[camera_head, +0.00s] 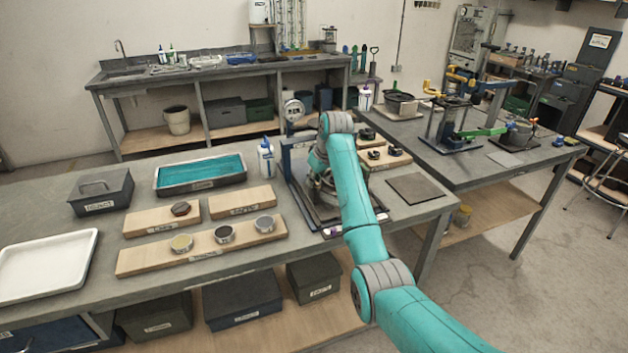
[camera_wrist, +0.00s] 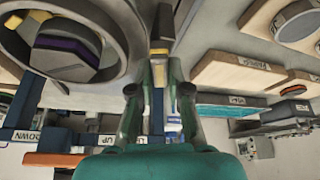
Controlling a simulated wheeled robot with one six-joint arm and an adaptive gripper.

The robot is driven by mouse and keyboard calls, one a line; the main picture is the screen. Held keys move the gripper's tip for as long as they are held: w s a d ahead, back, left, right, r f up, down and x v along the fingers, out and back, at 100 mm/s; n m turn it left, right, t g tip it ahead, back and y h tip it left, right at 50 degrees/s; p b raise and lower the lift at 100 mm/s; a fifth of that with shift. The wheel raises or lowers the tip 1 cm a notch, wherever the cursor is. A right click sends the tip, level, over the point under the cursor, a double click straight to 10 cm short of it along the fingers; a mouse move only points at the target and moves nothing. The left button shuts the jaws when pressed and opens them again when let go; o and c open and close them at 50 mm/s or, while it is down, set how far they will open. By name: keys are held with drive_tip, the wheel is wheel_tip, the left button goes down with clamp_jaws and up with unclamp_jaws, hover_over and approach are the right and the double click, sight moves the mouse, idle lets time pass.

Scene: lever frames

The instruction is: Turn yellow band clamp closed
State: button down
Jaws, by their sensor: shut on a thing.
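The yellow band clamp shows in the wrist view as a dark bar with a yellow band (camera_wrist: 159,51). My gripper (camera_wrist: 159,72) has its two fingers on either side of this bar and is shut on it. The fingers cover part of the bar, so its full angle is hard to tell. In the head view my arm hides the gripper and the clamp at the dark frame (camera_head: 301,160) on the near bench.
A white bottle (camera_head: 266,158) and wooden boards (camera_head: 135,262) stand left of the frame. A dark mat (camera_head: 414,188) lies right.

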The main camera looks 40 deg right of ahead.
drive_tip(key=n, duration=0.2)
drive_tip(key=n+y, duration=0.1)
drive_tip(key=shift+d+n, duration=0.2)
drive_tip(key=shift+n, duration=0.2)
drive_tip(key=n, duration=0.1)
drive_tip(key=n+y, duration=0.1)
drive_tip(key=n, duration=0.1)
drive_tip(key=shift+w+n+g+y, duration=0.15)
drive_tip(key=shift+n+g+y, duration=0.15)
drive_tip(key=shift+g, duration=0.1)
drive_tip(key=n+g+y, duration=0.1)
drive_tip(key=n, duration=0.2)
drive_tip(key=shift+d+n, duration=0.1)
drive_tip(key=shift+n, duration=0.2)
drive_tip(key=shift+w+n+g+y, duration=0.15)
drive_tip(key=shift+n+g, duration=0.15)
drive_tip(key=shift+n, duration=0.45)
drive_tip(key=shift+n+g+y, duration=0.15)
drive_tip(key=shift+n+g, duration=0.15)
drive_tip(key=shift+n, duration=0.75)
drive_tip(key=c, duration=1.4)
unclamp_jaws()
